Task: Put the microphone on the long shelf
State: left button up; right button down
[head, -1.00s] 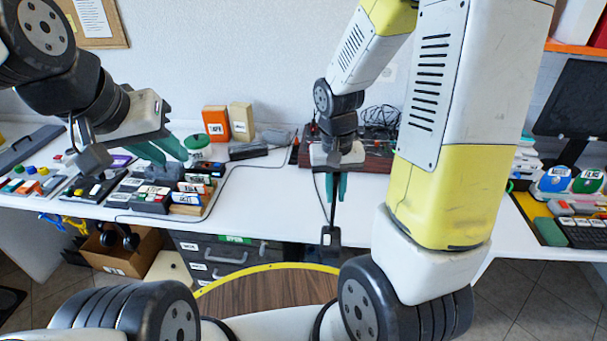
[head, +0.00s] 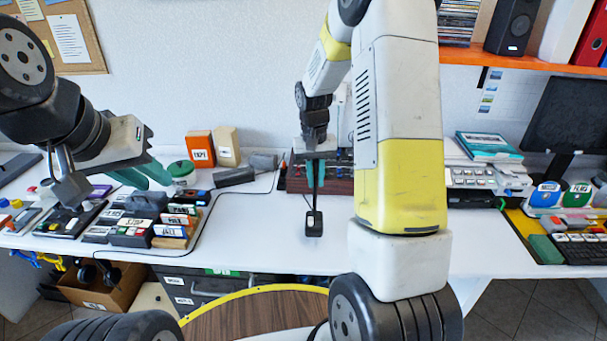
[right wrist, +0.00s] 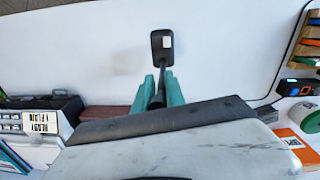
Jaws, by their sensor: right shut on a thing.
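The microphone (head: 314,222) is a thin dark stem with a black block bearing a pale button at its lower end. My right gripper (head: 317,180) is shut on the stem and holds it upright, block down, over the white table. In the right wrist view the block (right wrist: 162,45) shows beyond the teal fingers (right wrist: 158,88). The stem's top is hidden by the gripper. The orange shelf (head: 475,57) on the wall at the upper right looks like the long shelf; only part of it is in view. My left gripper (head: 153,180) is open and empty above the table's left side.
The shelf carries a row of discs (head: 458,22), a black speaker (head: 512,27) and binders (head: 592,35). A monitor (head: 570,110) and a grey device (head: 485,178) stand below it. Labelled blocks (head: 150,225) crowd the left. The table's front middle is clear.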

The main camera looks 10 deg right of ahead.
aim_at(315, 198)
jog(key=shift+w+d+f, duration=0.1)
jog(key=shift+w+f, duration=0.15)
jog(key=shift+w, duration=0.3)
jog(key=shift+f, duration=1.55)
jog(key=c, duration=1.8)
grip_release()
jog(key=shift+f, duration=0.2)
jog(key=o, duration=0.4)
